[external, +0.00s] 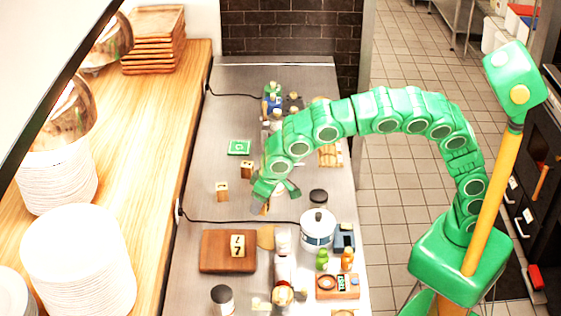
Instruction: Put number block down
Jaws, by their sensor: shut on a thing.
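My green gripper (275,195) is low over the steel counter (215,120), at the counter's middle. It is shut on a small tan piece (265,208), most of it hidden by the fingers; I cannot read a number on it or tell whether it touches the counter. A wooden number block (222,190) stands to the left of my gripper. Another wooden block (247,168) with dark marks stands just behind and left of it. A pale tile with dark digits (237,245) lies on a brown board (213,262) in front.
A green tile (239,147) lies farther back. A white pot (318,230) and a dark-lidded jar (318,197) stand to the right. Several figures and bottles crowd the front and back. A black cable (240,222) crosses in front. Bare steel lies around the left block.

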